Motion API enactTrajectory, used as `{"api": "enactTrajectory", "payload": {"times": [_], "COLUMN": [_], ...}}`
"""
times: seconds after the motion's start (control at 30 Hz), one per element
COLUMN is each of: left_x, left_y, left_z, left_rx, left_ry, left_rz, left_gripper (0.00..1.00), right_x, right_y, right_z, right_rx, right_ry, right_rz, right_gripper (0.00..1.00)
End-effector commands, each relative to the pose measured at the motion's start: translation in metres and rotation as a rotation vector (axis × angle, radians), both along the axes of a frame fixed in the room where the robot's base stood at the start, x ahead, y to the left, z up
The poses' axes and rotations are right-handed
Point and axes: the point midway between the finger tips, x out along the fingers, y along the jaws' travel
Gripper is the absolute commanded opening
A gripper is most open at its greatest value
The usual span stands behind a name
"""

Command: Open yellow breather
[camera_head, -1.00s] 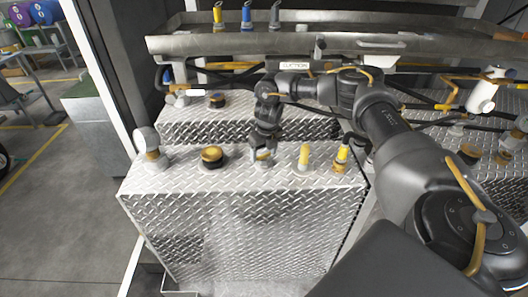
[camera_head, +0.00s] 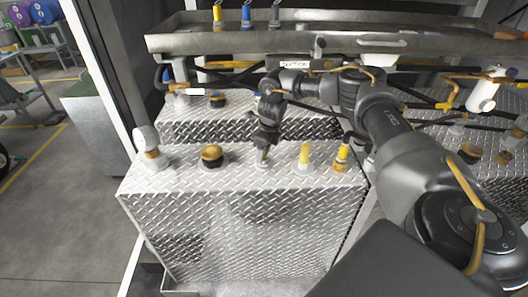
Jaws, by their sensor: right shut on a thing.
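My right gripper (camera_head: 264,149) points down just above a pale fitting (camera_head: 262,162) in the middle of the near tank's top. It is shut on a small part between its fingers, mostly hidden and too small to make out. Whether that part still touches the fitting is unclear. To the right, a yellow-topped upright fitting (camera_head: 304,155) stands on a pale base, with a yellow and dark hose fitting (camera_head: 342,154) beside it. To the left are a dark cap with a yellow-brown top (camera_head: 212,155) and a grey and brass round-headed filter (camera_head: 149,145). My left gripper is not in view.
The fittings stand on a silver diamond-plate tank (camera_head: 245,235). A second tank (camera_head: 190,122) stands behind it. A metal tray (camera_head: 290,42) with yellow, blue and grey nozzles runs across the back. Hoses and pipes crowd the right. Open floor lies left.

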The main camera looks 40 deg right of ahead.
Motion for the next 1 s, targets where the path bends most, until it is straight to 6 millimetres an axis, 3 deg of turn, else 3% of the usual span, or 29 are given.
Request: {"api": "enactTrajectory", "payload": {"times": [0.17, 0.53, 0.8, 0.83, 1.0], "left_x": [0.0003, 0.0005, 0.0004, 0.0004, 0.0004], "left_y": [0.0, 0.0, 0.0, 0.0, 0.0], "left_z": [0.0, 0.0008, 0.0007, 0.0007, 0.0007], "left_rx": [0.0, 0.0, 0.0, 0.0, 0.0], "left_ry": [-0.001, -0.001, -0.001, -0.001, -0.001], "left_rz": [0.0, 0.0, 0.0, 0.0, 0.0], "left_gripper": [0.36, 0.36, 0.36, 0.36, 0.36], "right_x": [0.0002, 0.0009, 0.0008, 0.0008, 0.0007], "right_y": [0.0, -0.0009, -0.0005, -0.0005, -0.0007], "right_z": [0.0001, 0.0005, 0.0003, 0.0003, 0.0003], "right_rx": [0.0, -0.001, 0.0, 0.0, 0.0], "right_ry": [0.0, 0.0, -0.001, -0.001, -0.001], "right_rz": [0.025, 0.464, 0.505, 0.504, 0.503], "right_gripper": [0.32, 0.32, 0.32, 0.57, 0.8]}}
